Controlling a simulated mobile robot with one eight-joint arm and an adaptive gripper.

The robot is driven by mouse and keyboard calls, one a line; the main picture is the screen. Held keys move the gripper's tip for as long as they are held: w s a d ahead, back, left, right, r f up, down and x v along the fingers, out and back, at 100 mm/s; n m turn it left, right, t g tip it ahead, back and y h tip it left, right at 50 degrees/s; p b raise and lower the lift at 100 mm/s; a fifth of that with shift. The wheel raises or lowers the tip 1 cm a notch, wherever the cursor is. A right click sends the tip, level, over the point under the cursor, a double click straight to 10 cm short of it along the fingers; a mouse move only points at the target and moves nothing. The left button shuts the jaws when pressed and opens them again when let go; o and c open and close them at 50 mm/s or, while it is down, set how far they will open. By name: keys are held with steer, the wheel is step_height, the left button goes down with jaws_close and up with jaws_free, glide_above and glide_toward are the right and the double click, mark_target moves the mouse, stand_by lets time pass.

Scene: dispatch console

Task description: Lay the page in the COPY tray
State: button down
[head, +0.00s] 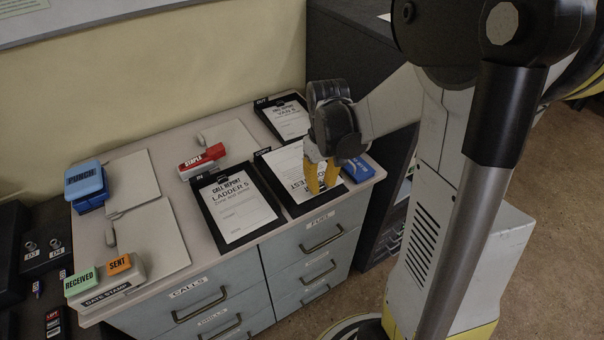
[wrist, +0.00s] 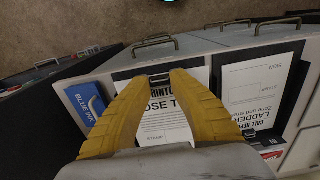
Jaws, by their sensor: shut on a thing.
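My gripper (head: 322,189), with yellow fingers, is at the page's right front part and points down. In the wrist view the page (wrist: 165,125) shows between and beyond the fingers (wrist: 157,80), its heading partly covered. The fingers are shut on the page near its headed edge, though the grip itself is hard to see.
The IN tray to the left holds a LADDER 5 report (head: 236,208). The OUT tray behind holds another report (head: 288,118). A blue ink box (head: 357,169) is close to the right of my gripper. A red stapler (head: 202,160), blue punch (head: 86,185) and stamps (head: 119,264) stand further left.

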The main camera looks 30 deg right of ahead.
mark_target(317, 198)
steer(key=w+f, duration=0.1)
steer(key=w, duration=0.1)
steer(key=shift+w+d+f, duration=0.3)
steer(key=shift+f, duration=0.1)
step_height(317, 198, down, 4)
steer(key=shift+r+b, duration=0.1)
steer(key=shift+b, duration=1.05)
steer(key=c, duration=1.2)
jaws_free()
steer(key=shift+c, duration=0.2)
